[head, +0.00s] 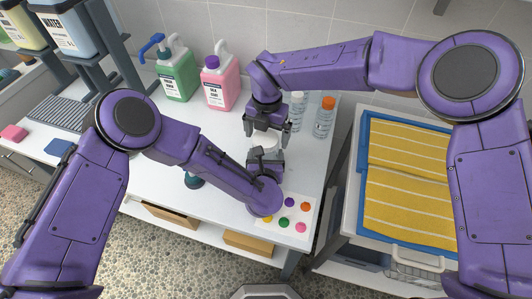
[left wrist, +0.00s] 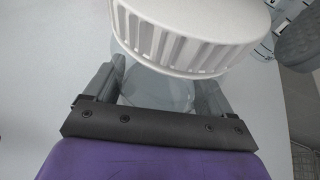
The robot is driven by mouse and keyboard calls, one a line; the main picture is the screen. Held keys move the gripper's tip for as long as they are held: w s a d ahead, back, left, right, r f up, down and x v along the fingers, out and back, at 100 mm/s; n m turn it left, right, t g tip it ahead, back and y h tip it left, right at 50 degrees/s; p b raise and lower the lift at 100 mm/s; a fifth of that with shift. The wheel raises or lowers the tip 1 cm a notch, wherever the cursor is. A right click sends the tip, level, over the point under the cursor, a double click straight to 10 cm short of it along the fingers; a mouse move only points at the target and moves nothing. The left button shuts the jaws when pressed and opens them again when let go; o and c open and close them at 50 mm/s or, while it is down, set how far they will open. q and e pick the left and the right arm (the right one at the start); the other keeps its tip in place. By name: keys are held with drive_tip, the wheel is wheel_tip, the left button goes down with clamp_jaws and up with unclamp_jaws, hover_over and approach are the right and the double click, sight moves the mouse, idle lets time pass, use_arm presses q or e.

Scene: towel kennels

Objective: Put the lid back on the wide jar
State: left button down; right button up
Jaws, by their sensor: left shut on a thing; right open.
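The wide jar (left wrist: 155,88) is clear and shows between my left gripper's fingers in the left wrist view. My left gripper (head: 265,151) is shut on it, low in the head view, and mostly hides it there. The white ribbed lid (left wrist: 195,35) sits over the jar's mouth; whether it is fully seated I cannot tell. The lid also shows as a small white patch in the head view (head: 264,140). My right gripper (head: 267,130) is open just above and behind the lid, its fingers apart. Part of it shows at the right edge of the left wrist view.
A green jug (head: 178,75) and a pink jug (head: 220,82) stand behind. Two clear bottles, one orange-capped (head: 324,117), stand close to the right of my right gripper. A card with coloured dots (head: 300,215) lies near the front edge. A blue tray (head: 362,180) holds yellow towels at right.

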wheel_tip(320, 180, up, 12)
idle(0.4)
use_arm(q)
unclamp_jaws()
drive_tip(key=shift+s, duration=0.1)
drive_tip(key=b+v, duration=0.2)
drive_tip(key=v, duration=0.8)
drive_tip(key=shift+s+r, duration=0.1)
drive_tip(key=shift+s, duration=0.05)
use_arm(e)
wheel_tip(320, 180, down, 2)
